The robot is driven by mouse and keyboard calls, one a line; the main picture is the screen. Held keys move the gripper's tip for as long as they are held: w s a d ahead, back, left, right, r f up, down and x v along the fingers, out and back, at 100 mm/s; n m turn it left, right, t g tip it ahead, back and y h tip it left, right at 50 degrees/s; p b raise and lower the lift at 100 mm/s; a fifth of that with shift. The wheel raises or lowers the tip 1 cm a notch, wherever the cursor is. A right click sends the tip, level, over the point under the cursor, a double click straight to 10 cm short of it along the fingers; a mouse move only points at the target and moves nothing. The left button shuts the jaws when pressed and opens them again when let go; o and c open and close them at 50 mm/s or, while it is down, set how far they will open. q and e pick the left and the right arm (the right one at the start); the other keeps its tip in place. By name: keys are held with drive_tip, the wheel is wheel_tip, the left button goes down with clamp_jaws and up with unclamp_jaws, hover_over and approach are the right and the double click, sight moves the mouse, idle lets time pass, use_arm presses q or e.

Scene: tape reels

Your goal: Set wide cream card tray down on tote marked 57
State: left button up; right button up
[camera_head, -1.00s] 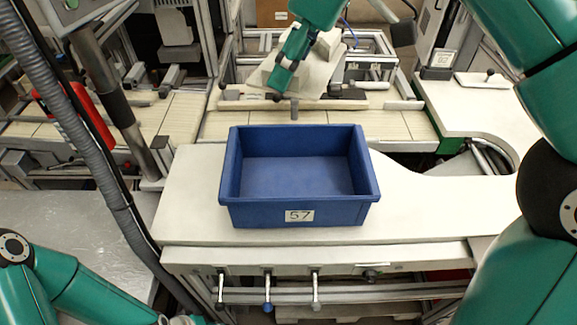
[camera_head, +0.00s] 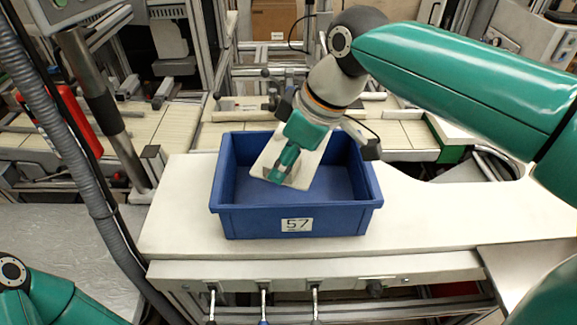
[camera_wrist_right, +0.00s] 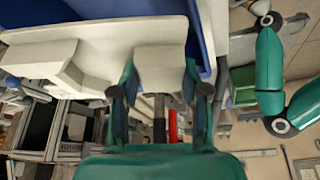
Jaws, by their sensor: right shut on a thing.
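The wide cream card tray (camera_head: 309,163) is held by my right gripper (camera_head: 283,174) and is tilted. In the head view it overlaps the opening of the blue tote marked 57 (camera_head: 250,223); I cannot tell whether it touches the tote. The gripper and wrist cover part of the tray. In the right wrist view my right gripper (camera_wrist_right: 160,97) is shut on the cream tray (camera_wrist_right: 100,38), with blue tote wall (camera_wrist_right: 205,45) beside it. The tote stands upright on the pale bench, its label facing me. My left gripper is out of view.
The pale bench top (camera_head: 430,215) is clear right of the tote. A dark post (camera_head: 100,95) and grey hose stand at the left. Rails and fixtures lie behind the tote. A cardboard box (camera_head: 275,18) is at the back.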

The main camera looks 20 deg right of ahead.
drive_tip(key=shift+f, duration=0.8)
drive_tip(key=shift+f+b, duration=0.5)
drive_tip(key=shift+f, duration=0.05)
drive_tip(key=o, duration=1.3)
drive_tip(key=shift+c, duration=0.2)
drive_tip(key=shift+r, duration=0.15)
